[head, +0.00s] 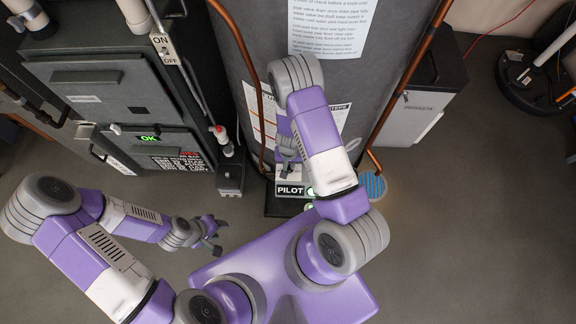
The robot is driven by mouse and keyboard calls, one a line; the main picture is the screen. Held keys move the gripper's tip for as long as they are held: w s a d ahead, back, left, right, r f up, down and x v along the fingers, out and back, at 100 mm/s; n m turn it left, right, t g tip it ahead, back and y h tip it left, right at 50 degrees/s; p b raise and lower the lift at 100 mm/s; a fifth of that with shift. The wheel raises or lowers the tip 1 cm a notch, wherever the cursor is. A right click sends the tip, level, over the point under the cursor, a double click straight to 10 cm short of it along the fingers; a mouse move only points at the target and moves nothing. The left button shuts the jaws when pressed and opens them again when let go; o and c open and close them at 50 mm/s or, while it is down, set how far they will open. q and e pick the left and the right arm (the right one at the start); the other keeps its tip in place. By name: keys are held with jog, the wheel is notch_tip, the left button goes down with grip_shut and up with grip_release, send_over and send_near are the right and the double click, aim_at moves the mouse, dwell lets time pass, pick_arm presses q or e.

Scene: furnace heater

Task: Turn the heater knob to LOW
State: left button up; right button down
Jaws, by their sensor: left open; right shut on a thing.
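The grey water heater tank (215,75) stands upright at the back centre in the head view. Low on its front is a light control plate (289,173), with a black PILOT label (290,190) and a green light (310,191) below it. My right gripper (288,158) reaches down to this control and is shut on the heater knob. The fingers and arm hide the knob, so its setting cannot be read. My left gripper (212,237) is open and empty over the floor, left of and below the heater.
A dark furnace cabinet (130,90) with an ON/OFF switch (164,48) stands at the left. Copper pipes (408,75) run down both sides of the tank. A grey-white cabinet (415,118) stands at the right. The floor at lower right is clear.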

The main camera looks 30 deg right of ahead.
aim_at(289, 166)
jog(key=m, duration=0.3)
jog(key=shift+m, duration=0.4)
jog(key=m+p, duration=0.1)
jog(key=m, duration=0.1)
jog(key=shift+m, duration=0.3)
jog(key=c, duration=1)
grip_release()
jog(key=shift+r, duration=0.1)
notch_tip(289, 166, up, 7)
jog(key=p, duration=0.6)
